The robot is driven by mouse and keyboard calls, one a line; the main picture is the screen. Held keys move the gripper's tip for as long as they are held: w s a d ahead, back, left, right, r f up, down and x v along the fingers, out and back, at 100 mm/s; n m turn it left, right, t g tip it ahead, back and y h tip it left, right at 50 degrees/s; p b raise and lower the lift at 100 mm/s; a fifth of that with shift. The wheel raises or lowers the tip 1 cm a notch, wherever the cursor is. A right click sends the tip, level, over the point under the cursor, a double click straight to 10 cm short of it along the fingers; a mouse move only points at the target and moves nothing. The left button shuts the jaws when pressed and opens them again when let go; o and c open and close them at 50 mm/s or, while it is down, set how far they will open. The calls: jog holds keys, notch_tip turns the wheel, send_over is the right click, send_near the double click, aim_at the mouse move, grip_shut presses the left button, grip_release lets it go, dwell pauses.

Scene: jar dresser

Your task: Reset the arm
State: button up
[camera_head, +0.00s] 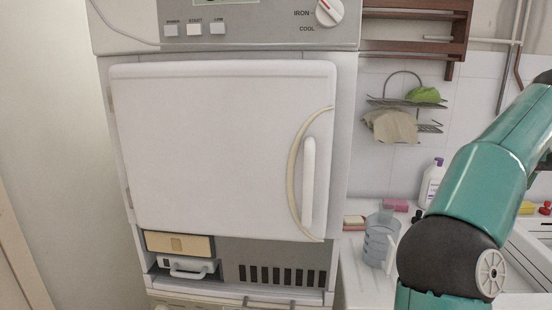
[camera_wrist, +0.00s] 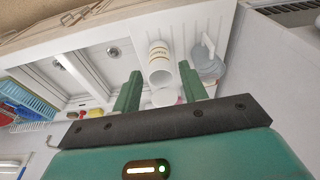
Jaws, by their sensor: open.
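My arm, in teal and black, shows at the right of the head view, but my gripper is outside that view. In the wrist view my gripper (camera_wrist: 160,88) is open, its two green fingers apart. A white cylindrical container with yellowish bands (camera_wrist: 160,62) appears beyond and between the fingertips. I cannot tell its distance from them. Nothing shows held in the fingers.
A white dryer (camera_head: 220,150) with a closed door fills the head view's middle. A measuring jug (camera_head: 380,240), a white bottle (camera_head: 432,183) and a pink sponge (camera_head: 395,205) stand on the counter. A wire rack (camera_head: 405,103) hangs above. A sink (camera_wrist: 75,72) shows in the wrist view.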

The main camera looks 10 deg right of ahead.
jog(key=w+a+r+n+t, duration=0.1)
jog(key=w+n+t, duration=0.2)
jog(key=w+t, duration=0.3)
jog(key=w+a+r+m+t+h, duration=0.1)
jog(key=w+a+r+t+h, duration=0.1)
jog(key=w+a+r+t, duration=0.25)
jog(key=w+a+r+m+t+h, duration=0.1)
jog(key=w+a+r+t+h, duration=0.15)
jog(key=r+t, duration=0.4)
jog(key=s+a+f+g+y, duration=0.1)
jog(key=s+a+f+g, duration=0.3)
jog(key=s+a+f, duration=0.3)
jog(key=s+a+f+n+g+y, duration=0.1)
jog(key=s+a+f+g, duration=0.4)
jog(key=a+f, duration=0.9)
jog(key=s+a+f+n+g+y, duration=0.1)
jog(key=s+a+f+g+y, duration=0.2)
jog(key=s+a+f, duration=0.7)
jog(key=s+a+g, duration=0.1)
jog(key=a, duration=0.3)
jog(key=shift+a+f+g, duration=0.15)
jog(key=shift+f+g, duration=0.15)
jog(key=shift+f, duration=0.1)
